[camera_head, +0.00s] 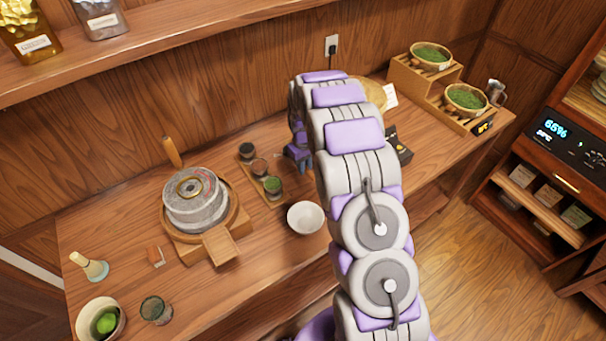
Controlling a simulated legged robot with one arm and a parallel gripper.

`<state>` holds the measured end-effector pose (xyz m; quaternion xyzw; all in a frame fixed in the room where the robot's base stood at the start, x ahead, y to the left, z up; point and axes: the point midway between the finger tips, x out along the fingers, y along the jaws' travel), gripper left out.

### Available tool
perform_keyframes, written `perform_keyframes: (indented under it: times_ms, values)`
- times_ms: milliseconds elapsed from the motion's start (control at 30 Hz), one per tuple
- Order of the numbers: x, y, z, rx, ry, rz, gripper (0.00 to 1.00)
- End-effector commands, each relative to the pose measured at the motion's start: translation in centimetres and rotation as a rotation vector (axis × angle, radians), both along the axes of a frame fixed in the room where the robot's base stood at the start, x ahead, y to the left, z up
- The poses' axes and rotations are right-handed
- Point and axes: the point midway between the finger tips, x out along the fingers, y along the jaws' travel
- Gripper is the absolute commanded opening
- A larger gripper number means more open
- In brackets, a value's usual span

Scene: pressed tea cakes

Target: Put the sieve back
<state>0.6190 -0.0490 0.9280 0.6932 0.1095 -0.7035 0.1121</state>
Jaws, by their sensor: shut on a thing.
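My arm reaches across the table, and my gripper (298,155) is low over the back of the table, partly hidden by my own arm. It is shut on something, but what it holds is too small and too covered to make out. I cannot pick out the sieve with certainty. A small dark-rimmed, see-through round vessel (156,310) stands at the front left; I cannot tell if it has a mesh. A tan round piece (372,95) shows partly behind my arm.
Near my gripper are a wooden rack with small cups (262,172) and a white bowl (305,217). A stone mill (195,200) stands left, a whisk (90,266) and a bowl (84,318) front left. A stepped stand (405,72) holds green-filled baskets at right.

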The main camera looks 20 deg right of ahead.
Motion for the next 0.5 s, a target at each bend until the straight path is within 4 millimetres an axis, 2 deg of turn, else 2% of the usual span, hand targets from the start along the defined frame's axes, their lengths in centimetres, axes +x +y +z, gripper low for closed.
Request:
perform_keyframes:
  times_ms: [367, 500]
  values:
    - [-0.1, 0.0, -4.4, 0.000, 0.003, 0.000, 0.00]
    - [0.0, 0.0, -4.6, 0.000, 0.000, 0.000, 0.00]
